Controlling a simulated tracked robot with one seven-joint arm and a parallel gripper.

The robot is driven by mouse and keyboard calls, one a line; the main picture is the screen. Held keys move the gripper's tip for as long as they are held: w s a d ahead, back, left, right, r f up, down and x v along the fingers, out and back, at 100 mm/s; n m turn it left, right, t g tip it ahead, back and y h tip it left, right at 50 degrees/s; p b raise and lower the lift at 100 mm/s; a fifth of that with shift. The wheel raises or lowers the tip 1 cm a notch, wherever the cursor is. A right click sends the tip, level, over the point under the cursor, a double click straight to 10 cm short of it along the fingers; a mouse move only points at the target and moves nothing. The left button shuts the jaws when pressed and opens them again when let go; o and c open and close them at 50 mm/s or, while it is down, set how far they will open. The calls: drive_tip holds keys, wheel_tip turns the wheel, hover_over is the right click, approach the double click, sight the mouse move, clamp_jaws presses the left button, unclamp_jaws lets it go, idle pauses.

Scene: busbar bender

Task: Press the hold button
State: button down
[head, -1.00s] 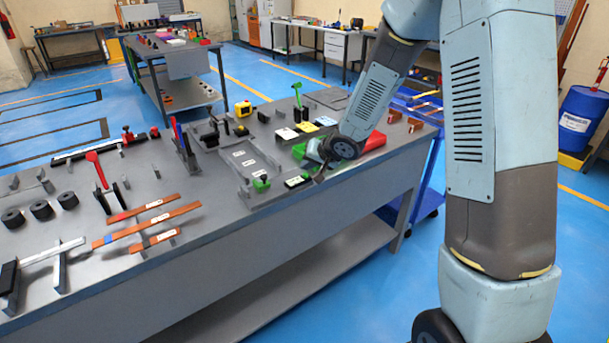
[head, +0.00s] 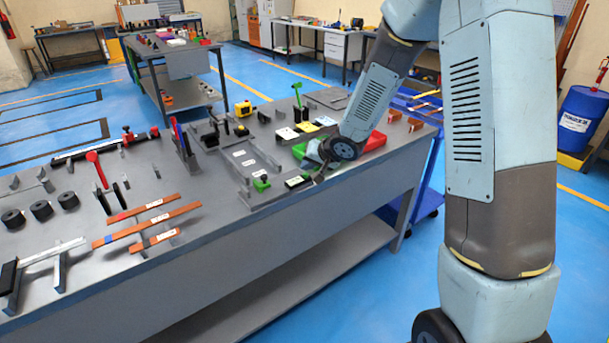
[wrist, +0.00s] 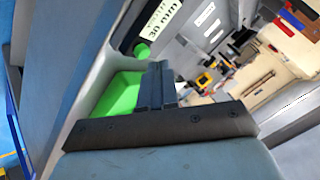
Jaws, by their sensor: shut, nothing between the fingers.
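My gripper (head: 318,178) is low over the front right part of the bench, beside a black strip with a pale label (head: 298,181). In the wrist view its two dark fingers (wrist: 158,72) are together with nothing between them. There the strip (wrist: 158,25) reads "30 mm" and lies just beyond the fingertips, with a small green piece (wrist: 142,50) at its end. No label reading "hold" is legible, so I cannot tell which part is the hold button. Contact at the fingertips cannot be told.
A green tray (wrist: 118,97) lies close beside the fingers, and a red tray (head: 374,141) is behind my wrist. A grey bending fixture (head: 245,160) with a green block (head: 262,185) stands to the left. Copper bars (head: 150,220) lie at the front left.

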drive_tip(key=shift+f, duration=0.7)
idle(0.8)
drive_tip(key=shift+r, duration=0.9)
drive_tip(key=shift+r, duration=2.5)
